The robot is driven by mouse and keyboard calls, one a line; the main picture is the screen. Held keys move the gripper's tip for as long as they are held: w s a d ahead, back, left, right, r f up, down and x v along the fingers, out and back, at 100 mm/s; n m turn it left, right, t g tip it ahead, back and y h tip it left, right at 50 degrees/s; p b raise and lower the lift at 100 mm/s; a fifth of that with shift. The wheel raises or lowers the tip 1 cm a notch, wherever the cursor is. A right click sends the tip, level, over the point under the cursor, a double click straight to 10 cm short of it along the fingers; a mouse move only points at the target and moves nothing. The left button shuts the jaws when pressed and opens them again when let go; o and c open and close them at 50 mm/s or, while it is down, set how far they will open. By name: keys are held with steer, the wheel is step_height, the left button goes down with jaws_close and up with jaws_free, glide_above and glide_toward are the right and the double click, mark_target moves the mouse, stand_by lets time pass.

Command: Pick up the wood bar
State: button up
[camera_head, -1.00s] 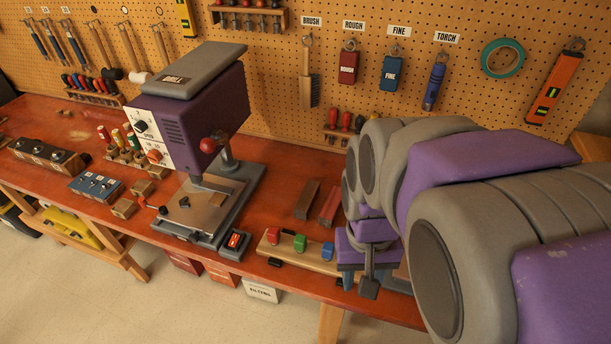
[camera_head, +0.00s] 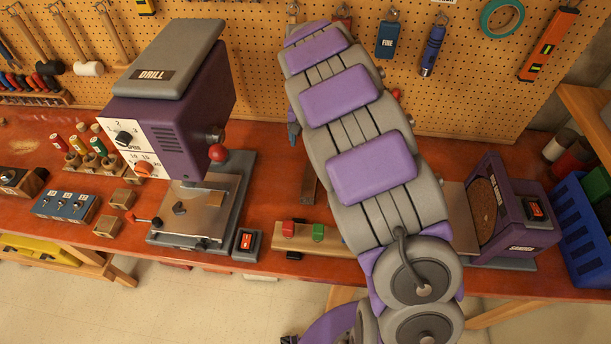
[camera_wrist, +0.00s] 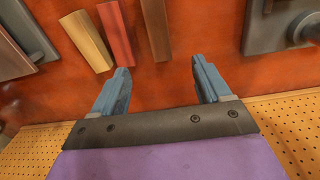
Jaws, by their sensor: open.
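A brown, wood-looking bar (camera_wrist: 157,28) lies on the red-brown bench in the wrist view. A red bar (camera_wrist: 117,33) and a tan bar (camera_wrist: 85,40) lie beside it to the left. My gripper (camera_wrist: 160,66) is open and empty, its two blue fingers apart. The near end of the brown bar lines up with the gap between the fingertips; it is not gripped. In the head view part of the brown bar (camera_head: 308,185) shows left of my arm. My arm hides the other bars and most of the gripper there.
A purple drill press (camera_head: 180,110) stands left of the bars, and a purple sander (camera_head: 510,215) stands to the right. A strip with red and green buttons (camera_head: 345,243) lies along the bench front. A pegboard (camera_head: 270,70) with hanging tools rises behind. A blue crate (camera_head: 575,225) is far right.

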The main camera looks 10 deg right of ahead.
steer(key=w, duration=0.1)
glide_toward(309, 173)
steer(key=f, duration=0.3)
steer(key=a+f+b, duration=0.1)
steer(key=f, duration=0.1)
steer(key=shift+s+a+f+b, duration=0.1)
steer(key=shift+a+f+b, duration=0.05)
steer(key=shift+f+b, duration=0.2)
steer(key=d+f, duration=0.2)
steer(key=d, duration=0.1)
steer(key=shift+f, duration=0.35)
steer(key=f, duration=0.1)
steer(key=f+b, duration=0.1)
steer(key=shift+a+f, duration=0.3)
steer(key=shift+f, duration=0.05)
steer(key=shift+a, duration=0.7)
steer(key=shift+c, duration=0.6)
steer(key=shift+d, duration=0.75)
steer(key=c, duration=0.5)
steer(key=shift+d, duration=0.2)
steer(key=shift+c, duration=1.2)
steer(key=shift+a, duration=0.35)
steer(key=c, duration=0.3)
steer(key=shift+a+r, duration=0.1)
steer(key=shift+a, duration=0.3)
